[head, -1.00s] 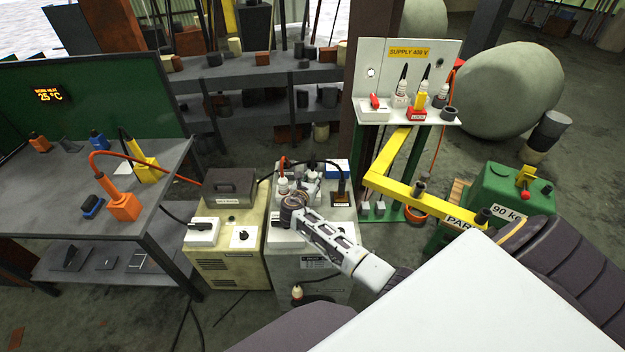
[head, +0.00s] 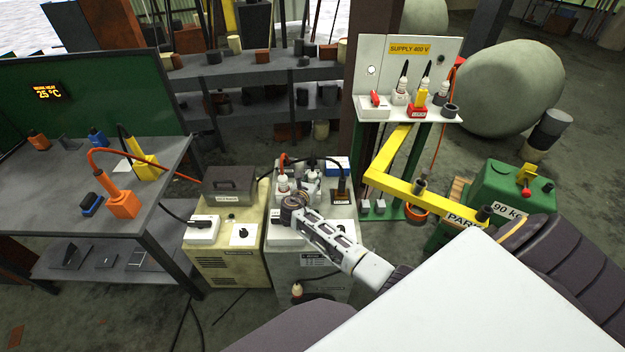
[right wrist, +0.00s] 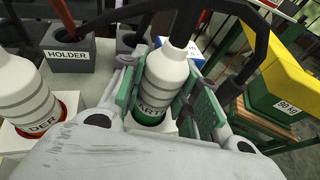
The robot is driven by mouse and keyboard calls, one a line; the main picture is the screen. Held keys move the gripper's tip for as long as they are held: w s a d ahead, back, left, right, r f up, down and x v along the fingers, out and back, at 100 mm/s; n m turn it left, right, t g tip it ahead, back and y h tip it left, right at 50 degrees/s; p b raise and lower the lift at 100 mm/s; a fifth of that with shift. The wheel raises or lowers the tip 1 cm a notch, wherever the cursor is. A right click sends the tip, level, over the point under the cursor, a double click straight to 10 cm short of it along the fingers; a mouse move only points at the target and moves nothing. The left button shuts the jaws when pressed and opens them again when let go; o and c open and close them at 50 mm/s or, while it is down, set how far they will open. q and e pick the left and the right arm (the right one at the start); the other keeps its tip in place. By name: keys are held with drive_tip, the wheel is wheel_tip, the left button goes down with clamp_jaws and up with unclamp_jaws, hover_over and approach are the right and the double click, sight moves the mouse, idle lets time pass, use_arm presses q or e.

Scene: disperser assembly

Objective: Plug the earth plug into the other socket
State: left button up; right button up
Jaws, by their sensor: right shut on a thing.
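The earth plug (right wrist: 164,82) is white with grey bands and lettering partly covered by my fingers. My right gripper (right wrist: 168,88) is shut on it, with a green-padded finger on each side. The plug stands about upright over a white block with a green ring (right wrist: 150,117) at its foot. I cannot tell how deep it sits. In the head view my right gripper (head: 308,188) is over the grey cabinet (head: 315,268) and hides most of the plug. A similar white plug (right wrist: 28,95), lettered "DER", stands in a red-ringed socket. My left gripper is not in view.
A grey block marked HOLDER (right wrist: 70,54) stands behind the plugs, and a dark cable crosses above. A cream machine (head: 225,262) is left of the cabinet. The yellow beam (head: 420,192) and green 90 kg block (head: 510,190) are to the right.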

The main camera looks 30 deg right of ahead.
drive_tip(key=shift+f+b, duration=0.4)
drive_tip(key=shift+f, duration=0.25)
drive_tip(key=o, duration=1.2)
drive_tip(key=shift+o, duration=0.2)
drive_tip(key=shift+f, duration=0.1)
drive_tip(key=shift+v, duration=6)
drive_tip(key=shift+a, duration=0.1)
